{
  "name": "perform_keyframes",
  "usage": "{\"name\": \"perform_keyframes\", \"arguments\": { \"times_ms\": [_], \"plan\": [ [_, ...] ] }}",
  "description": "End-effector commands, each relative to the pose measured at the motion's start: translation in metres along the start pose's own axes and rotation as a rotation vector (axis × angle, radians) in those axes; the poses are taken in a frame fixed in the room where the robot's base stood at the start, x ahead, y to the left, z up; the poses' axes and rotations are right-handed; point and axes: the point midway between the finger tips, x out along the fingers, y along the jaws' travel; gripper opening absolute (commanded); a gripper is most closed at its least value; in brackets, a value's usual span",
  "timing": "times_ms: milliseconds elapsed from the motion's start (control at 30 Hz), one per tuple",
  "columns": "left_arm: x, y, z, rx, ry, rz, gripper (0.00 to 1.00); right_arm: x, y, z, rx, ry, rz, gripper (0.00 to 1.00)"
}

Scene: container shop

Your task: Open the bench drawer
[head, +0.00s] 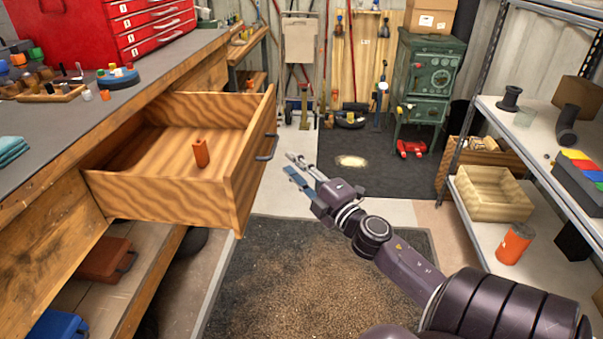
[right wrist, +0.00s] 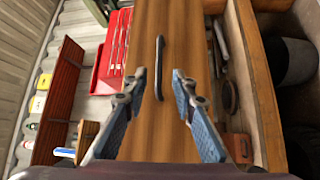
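The wooden bench drawer (head: 240,190) stands pulled far out of the bench. Its inside shows, with an orange-brown object (head: 201,152) standing in it. A dark bar handle (head: 267,147) is on its front, and the handle also shows in the right wrist view (right wrist: 159,68). My right gripper (head: 289,164) is just outside the drawer front, to the right of the handle and apart from it. In the right wrist view its blue-padded fingers (right wrist: 159,78) are spread, with nothing held and the handle beyond them. My left gripper is not in view.
The bench top (head: 60,125) holds a red tool chest (head: 105,25) and small items. A metal shelf (head: 520,130) with a wooden crate (head: 493,192) stands at the right. A green machine (head: 428,75) stands at the back. The floor mat (head: 310,270) is clear.

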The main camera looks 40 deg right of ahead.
Motion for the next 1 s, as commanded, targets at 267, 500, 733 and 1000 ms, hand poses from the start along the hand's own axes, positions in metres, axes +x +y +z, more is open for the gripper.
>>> {"name": "perform_keyframes", "arguments": {
  "times_ms": [267, 500, 733, 1000],
  "plan": [
    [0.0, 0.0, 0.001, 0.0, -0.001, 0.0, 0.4, -0.028, 0.0, 0.0, 0.001, 0.001, 0.0, 0.25],
    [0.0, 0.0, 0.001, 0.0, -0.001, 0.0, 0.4, -0.03, 0.0, 0.0, -0.001, 0.001, 0.0, 0.25],
    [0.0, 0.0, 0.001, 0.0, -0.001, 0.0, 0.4, -0.03, 0.0, 0.0, -0.001, 0.001, 0.0, 0.25],
    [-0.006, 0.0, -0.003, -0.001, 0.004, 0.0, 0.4, -0.033, -0.004, 0.0, 0.039, -0.031, -0.005, 0.25]
  ]
}}
